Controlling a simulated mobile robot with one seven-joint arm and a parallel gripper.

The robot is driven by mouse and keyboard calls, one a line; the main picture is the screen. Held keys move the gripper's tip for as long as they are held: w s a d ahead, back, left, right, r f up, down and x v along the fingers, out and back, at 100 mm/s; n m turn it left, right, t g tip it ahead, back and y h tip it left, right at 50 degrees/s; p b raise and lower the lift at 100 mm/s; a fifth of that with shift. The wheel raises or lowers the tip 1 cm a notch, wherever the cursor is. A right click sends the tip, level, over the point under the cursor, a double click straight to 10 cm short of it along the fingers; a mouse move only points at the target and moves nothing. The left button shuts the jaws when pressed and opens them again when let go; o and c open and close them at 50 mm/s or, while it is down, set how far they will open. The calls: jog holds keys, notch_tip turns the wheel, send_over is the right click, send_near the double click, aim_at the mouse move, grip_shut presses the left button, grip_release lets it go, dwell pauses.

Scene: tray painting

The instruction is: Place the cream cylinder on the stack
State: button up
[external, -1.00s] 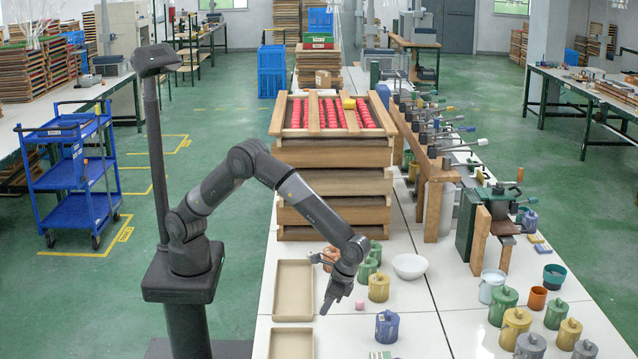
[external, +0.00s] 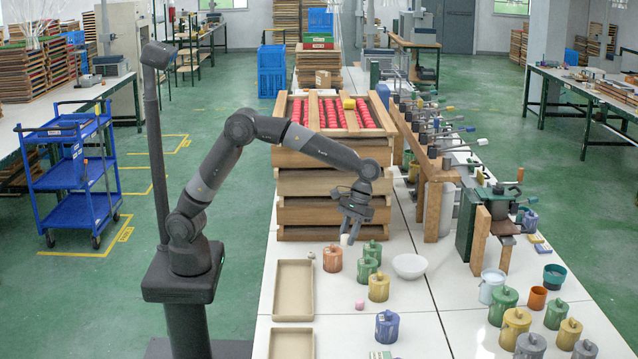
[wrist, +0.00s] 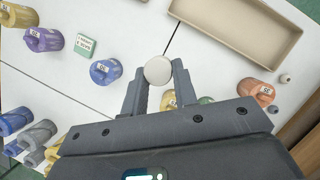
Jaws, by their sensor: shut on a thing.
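A small cream cylinder (external: 345,239) is held between the fingertips of my gripper (external: 348,230). In the wrist view the round pale end of the cylinder (wrist: 158,70) shows between the two finger tips (wrist: 158,82). My gripper points down and is in the air in front of the stack's right part. The stack of wooden trays (external: 308,213) stands on the white table behind it. Its top tray holds rows of red pieces (external: 327,112) and a yellow block (external: 349,104). My forearm covers part of the stack's front.
A white bowl (external: 409,266), a pink piece (external: 360,304) and an empty beige tray (external: 281,290) are nearby. A row of vises (external: 430,135) lines the right.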

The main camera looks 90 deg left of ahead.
jog(key=s+a+r+n+t+h, duration=0.1)
jog(key=a+r+n+t, duration=0.1)
jog(key=a+r+n, duration=0.6)
jog(key=s+a+r+n+t, duration=0.25)
jog(key=a+r+n, duration=0.25)
jog(key=a+r, duration=0.6)
jog(key=s+a+r+n+t+y, duration=0.4)
jog(key=s+a+r+n, duration=1.15)
jog(key=a, duration=0.25)
jog(key=shift+m+g, duration=0.25)
jog(key=a+f, duration=0.2)
jog(key=a, duration=0.1)
jog(key=s+a+f, duration=0.1)
jog(key=a+f, duration=0.2)
jog(key=a, duration=0.1)
jog(key=s+a+f, duration=0.1)
jog(key=a+f, duration=0.1)
jog(key=a, duration=0.2)
jog(key=shift+s+a+f, duration=0.2)
jog(key=shift+s+f, duration=0.05)
jog(key=shift+f, duration=2.15)
